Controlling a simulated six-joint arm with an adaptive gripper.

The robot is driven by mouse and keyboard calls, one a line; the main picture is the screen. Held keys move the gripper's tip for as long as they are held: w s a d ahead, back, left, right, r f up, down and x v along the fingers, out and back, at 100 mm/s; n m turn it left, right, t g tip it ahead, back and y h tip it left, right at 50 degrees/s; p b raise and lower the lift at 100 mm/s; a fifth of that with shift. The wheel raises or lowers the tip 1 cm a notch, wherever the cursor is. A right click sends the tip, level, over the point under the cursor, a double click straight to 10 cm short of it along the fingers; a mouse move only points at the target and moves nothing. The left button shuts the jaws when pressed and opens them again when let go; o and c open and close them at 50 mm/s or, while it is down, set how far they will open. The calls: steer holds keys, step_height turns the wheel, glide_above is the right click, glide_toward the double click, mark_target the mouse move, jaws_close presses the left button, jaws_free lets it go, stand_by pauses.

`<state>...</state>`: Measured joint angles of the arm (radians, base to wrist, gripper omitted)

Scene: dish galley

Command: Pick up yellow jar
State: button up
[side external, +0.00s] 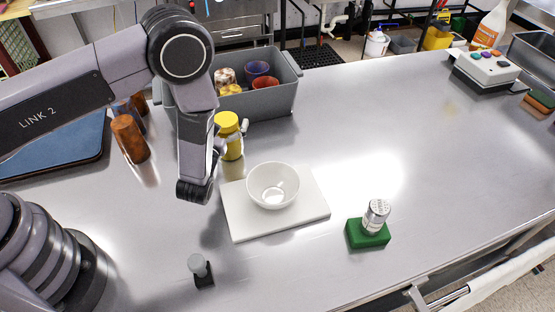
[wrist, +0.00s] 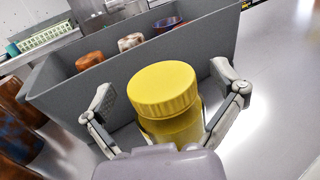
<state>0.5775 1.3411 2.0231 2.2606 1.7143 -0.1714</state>
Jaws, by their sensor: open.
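The yellow jar (side external: 230,138) stands upright on the steel table, in front of the grey bin and behind the white board. In the side external view my gripper partly covers its left side. In the wrist view its ribbed yellow lid (wrist: 163,88) and upper body show between the fingers. My gripper (wrist: 168,100) is open, with one finger on each side of the jar and a visible gap at the lid. The jar's lower part is hidden in the wrist view by my gripper's body.
The grey bin (side external: 275,103) with several cups stands close behind the jar. A white bowl (side external: 273,186) sits on a white board (side external: 240,223) in front. Brown cylinders (side external: 130,138) stand to the left. A shaker (side external: 376,216) stands on a green block (side external: 367,238). The table's right middle is clear.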

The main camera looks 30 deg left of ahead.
steer(key=c, duration=1.3)
